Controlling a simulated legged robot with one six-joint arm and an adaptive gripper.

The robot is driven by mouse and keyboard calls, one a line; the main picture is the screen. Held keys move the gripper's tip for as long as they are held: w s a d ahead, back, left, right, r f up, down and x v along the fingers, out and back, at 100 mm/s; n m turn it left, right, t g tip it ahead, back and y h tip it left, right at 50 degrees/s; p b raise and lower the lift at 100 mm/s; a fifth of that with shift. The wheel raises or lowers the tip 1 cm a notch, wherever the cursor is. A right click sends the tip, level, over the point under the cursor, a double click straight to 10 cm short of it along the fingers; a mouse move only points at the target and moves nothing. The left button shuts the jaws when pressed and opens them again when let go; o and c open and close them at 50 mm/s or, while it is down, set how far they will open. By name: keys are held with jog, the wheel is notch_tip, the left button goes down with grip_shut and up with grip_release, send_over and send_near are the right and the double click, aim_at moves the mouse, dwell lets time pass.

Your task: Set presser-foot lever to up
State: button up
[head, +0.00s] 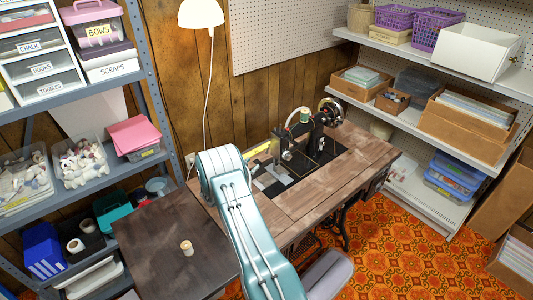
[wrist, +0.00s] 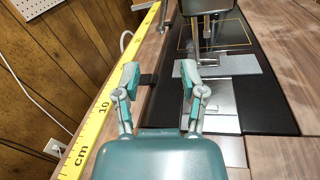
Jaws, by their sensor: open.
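The black sewing machine (head: 318,128) stands on the wooden treadle table (head: 310,190), its needle end to the left. In the wrist view the machine's metal needle and presser bars (wrist: 208,32) come down at top centre-right, over a grey cloth strip (wrist: 238,66). I cannot make out the presser-foot lever or its position for sure. My gripper (wrist: 158,78) is open and empty, pointing toward the machine's head. Its right finger shows close to the left end of the cloth; I cannot tell whether they touch. In the head view my arm hides the gripper.
A yellow measuring tape (wrist: 103,108) runs along the table's back edge, by the wood-panelled wall. A dark side table (head: 165,245) with a small spool (head: 187,247) stands at the left. Loaded shelves flank both sides, and a grey stool (head: 327,274) stands in front.

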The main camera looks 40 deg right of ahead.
aim_at(267, 151)
jog(key=d, duration=0.9)
jog(key=shift+w+d, duration=0.35)
jog(key=shift+w, duration=0.05)
jog(key=shift+c, duration=0.3)
grip_shut()
